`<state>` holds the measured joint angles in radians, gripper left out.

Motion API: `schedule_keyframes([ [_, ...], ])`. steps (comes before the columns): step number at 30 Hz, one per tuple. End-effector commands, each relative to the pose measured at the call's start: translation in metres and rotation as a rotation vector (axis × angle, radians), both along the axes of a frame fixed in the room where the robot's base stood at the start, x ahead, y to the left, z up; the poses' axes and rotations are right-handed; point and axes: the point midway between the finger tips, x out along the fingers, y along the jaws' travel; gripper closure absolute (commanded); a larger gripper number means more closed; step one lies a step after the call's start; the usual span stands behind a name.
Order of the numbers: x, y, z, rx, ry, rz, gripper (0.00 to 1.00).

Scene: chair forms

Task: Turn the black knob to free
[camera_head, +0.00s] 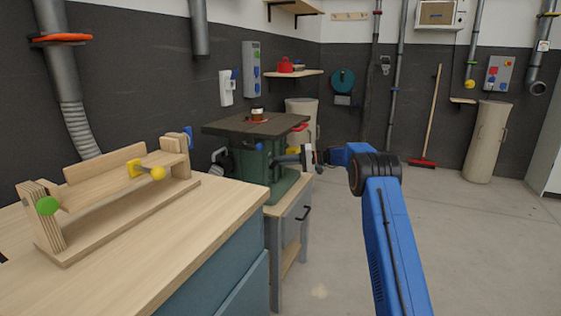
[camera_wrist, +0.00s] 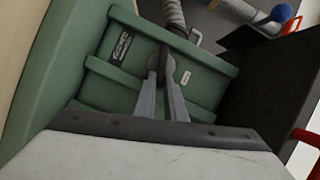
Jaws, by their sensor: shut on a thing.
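A green machine body (camera_head: 250,160) with a dark flat top (camera_head: 255,125) stands beyond the near workbench. My gripper (camera_head: 274,161) reaches its right-hand side from the right. In the wrist view my gripper (camera_wrist: 167,75) has its two fingers close together against the green panel (camera_wrist: 110,85), shut on a small dark round part (camera_wrist: 168,66), which looks like the black knob. The fingers hide most of it, so its turn position cannot be told. A black label (camera_wrist: 122,47) and a small white label (camera_wrist: 186,77) sit on the panel to either side.
A wooden workbench (camera_head: 215,205) with a wooden jig (camera_head: 120,190) fills the near left. A grey hose (camera_wrist: 172,12) meets the panel's top edge in the wrist view. The floor (camera_head: 470,240) at right is clear.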

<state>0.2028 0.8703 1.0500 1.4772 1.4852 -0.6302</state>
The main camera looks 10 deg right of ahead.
Motion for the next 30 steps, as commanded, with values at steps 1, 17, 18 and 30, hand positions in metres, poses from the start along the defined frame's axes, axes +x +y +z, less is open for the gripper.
schedule_keyframes([
  [1, 0.0008, -0.0014, -0.0031, 0.023, 0.033, -0.001, 1.00],
  [17, 0.0018, -0.0023, -0.0114, 0.178, 0.247, -0.002, 1.00],
  [18, 0.0017, -0.0023, -0.0116, 0.182, 0.252, -0.002, 1.00],
  [30, 0.0017, -0.0023, -0.0120, 0.192, 0.264, -0.003, 1.00],
])
